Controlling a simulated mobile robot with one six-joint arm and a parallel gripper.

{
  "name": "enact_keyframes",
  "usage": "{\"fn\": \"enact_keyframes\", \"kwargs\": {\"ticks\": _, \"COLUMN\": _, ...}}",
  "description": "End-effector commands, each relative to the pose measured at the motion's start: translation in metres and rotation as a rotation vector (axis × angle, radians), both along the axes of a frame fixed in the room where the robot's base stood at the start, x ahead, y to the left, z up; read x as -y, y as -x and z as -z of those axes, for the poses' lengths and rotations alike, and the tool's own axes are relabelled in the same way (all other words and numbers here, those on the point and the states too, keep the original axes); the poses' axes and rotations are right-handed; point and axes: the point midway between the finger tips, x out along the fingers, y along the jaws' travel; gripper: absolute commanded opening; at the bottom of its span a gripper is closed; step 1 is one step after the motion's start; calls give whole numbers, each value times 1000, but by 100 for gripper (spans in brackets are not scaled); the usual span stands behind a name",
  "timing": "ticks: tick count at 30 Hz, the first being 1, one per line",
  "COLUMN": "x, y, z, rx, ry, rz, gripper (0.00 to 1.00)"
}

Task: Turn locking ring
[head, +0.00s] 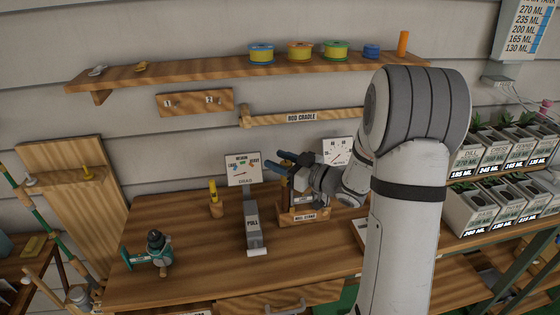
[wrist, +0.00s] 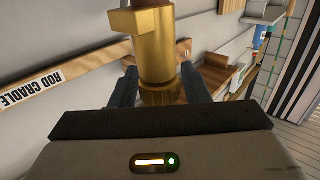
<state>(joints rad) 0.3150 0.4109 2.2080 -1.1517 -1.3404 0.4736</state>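In the wrist view a brass cylinder (wrist: 155,48) with a square block on its upper end rises between my fingers. A knurled brass ring (wrist: 163,93) sits around its lower end. My gripper (wrist: 161,85) has one dark finger on each side of this ring, very near it; I cannot tell whether they press on it. In the head view my gripper (head: 282,160) is above the reel stand (head: 303,217), its bluish fingers pointing left. The brass part is not clear there, and my wrist covers part of the stand.
The rod cradle (head: 345,117) and a shelf of spools (head: 200,72) are on the wall. Planters (head: 480,207) stand right.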

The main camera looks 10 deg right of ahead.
Motion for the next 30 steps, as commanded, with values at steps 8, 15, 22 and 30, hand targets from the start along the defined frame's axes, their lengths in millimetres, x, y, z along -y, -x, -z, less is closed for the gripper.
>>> {"fn": "enact_keyframes", "kwargs": {"ticks": 8, "x": 0, "y": 0, "z": 0, "rx": 0, "ry": 0, "rz": -1, "gripper": 19}}
{"fn": "enact_keyframes", "kwargs": {"ticks": 15, "x": -1, "y": 0, "z": 0, "rx": 0, "ry": 0, "rz": -1, "gripper": 5}}
{"fn": "enact_keyframes", "kwargs": {"ticks": 22, "x": -1, "y": 0, "z": 1, "rx": 2, "ry": -1, "rz": 36, "gripper": 5}}
{"fn": "enact_keyframes", "kwargs": {"ticks": 30, "x": 0, "y": -1, "z": 5, "rx": 4, "ry": -1, "rz": 196, "gripper": 5}}
